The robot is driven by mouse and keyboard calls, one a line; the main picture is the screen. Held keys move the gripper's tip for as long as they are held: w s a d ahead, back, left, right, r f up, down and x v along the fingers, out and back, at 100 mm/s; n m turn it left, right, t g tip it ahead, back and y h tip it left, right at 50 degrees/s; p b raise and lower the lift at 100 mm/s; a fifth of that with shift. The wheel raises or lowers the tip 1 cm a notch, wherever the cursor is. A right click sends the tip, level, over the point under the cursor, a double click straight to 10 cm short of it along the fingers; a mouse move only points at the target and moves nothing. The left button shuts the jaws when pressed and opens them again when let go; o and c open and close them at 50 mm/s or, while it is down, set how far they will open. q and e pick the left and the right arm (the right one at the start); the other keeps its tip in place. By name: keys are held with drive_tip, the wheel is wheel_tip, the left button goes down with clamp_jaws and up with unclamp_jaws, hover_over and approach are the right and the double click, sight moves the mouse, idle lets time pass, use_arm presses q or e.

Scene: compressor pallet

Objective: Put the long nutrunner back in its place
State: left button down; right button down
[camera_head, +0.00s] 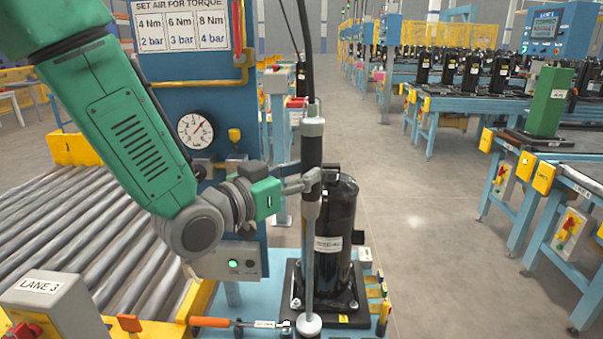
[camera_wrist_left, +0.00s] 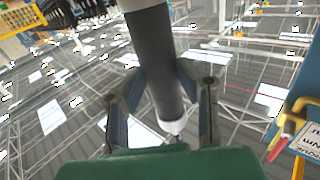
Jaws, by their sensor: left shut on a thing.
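The long nutrunner (camera_head: 311,150) is upright, with a dark body, pale collars and a thin grey shaft running down to a white round piece (camera_head: 309,324) near the bottom of the view. My left gripper (camera_head: 309,182) is shut around its body; in the left wrist view both fingers (camera_wrist_left: 165,90) lie against the dark tube (camera_wrist_left: 155,55). A black compressor (camera_head: 337,235) stands on a dark base plate just behind the shaft. Whether the nutrunner's lower end rests in the white piece or is only in front of it, I cannot tell. My right gripper is not in view.
A blue panel (camera_head: 200,90) with a pressure gauge (camera_head: 195,131) stands behind my left arm. A roller conveyor (camera_head: 60,235) lies at left. An orange-handled tool (camera_head: 210,322) lies at the front of the blue bench. Open floor (camera_head: 430,250) is at right, before other benches.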

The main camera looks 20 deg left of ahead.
use_arm(q)
drive_tip(key=shift+f+b, duration=0.95)
drive_tip(key=shift+f, duration=0.1)
idle(0.4)
drive_tip(key=c, duration=1.1)
unclamp_jaws()
drive_tip(key=v, duration=0.7)
drive_tip(key=shift+s+a+f, duration=0.1)
drive_tip(key=shift+s+a, duration=0.05)
drive_tip(key=shift+s, duration=0.1)
drive_tip(key=shift+f, duration=0.1)
